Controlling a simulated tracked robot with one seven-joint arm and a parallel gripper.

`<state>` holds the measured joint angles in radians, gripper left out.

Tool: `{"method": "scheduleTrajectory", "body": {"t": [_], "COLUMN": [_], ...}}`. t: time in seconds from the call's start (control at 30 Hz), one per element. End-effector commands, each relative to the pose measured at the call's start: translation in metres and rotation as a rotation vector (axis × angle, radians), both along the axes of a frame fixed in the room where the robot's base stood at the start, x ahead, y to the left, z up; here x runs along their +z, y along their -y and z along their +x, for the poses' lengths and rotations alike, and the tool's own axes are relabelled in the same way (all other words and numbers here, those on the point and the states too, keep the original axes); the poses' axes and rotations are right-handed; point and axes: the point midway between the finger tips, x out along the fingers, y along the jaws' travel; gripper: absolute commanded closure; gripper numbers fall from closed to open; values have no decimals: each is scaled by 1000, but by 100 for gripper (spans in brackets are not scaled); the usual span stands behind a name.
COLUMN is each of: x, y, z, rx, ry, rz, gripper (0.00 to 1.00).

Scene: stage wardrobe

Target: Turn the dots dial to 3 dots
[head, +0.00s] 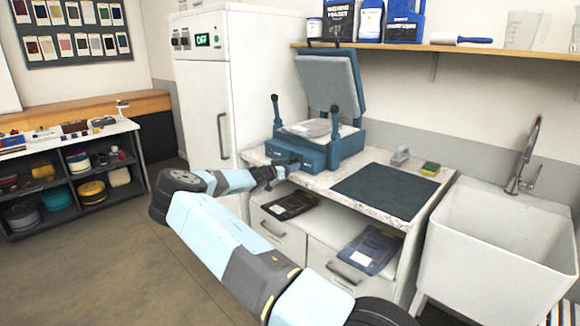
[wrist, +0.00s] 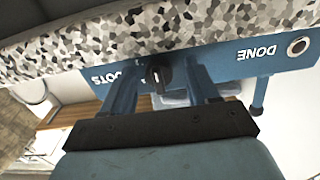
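The dots dial (wrist: 158,76) is a small dark knob on the blue front panel of the press (wrist: 225,62), beside the upside-down word DOTS in the wrist view. A pale mark shows on the knob, but I cannot read its setting. My gripper (wrist: 161,68) is open, with one finger on each side of the dial and a visible gap to it. I cannot tell how deep the fingers reach. In the head view, my gripper (head: 284,168) is at the front left of the blue press (head: 318,152) and hides the dial.
The press lid (head: 331,82) stands raised. A round button (wrist: 298,46) sits by the word DONE on the same panel. The speckled counter (head: 362,158) edge is close to the fingers. A dark mat (head: 385,190), a sink (head: 500,235) and a white cabinet (head: 203,95) are nearby.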

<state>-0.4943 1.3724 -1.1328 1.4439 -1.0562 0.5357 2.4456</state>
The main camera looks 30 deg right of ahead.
Motion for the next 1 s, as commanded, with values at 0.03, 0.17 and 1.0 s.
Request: {"method": "scheduleTrajectory", "body": {"t": [0.03,0.17,1.0], "x": [0,0,-1], "y": [0,0,-117], "z": [0,-1,-42], "rx": [-1,-1,0], "ry": [0,0,0], "rz": [0,-1,0], "gripper": [41,41,41]}}
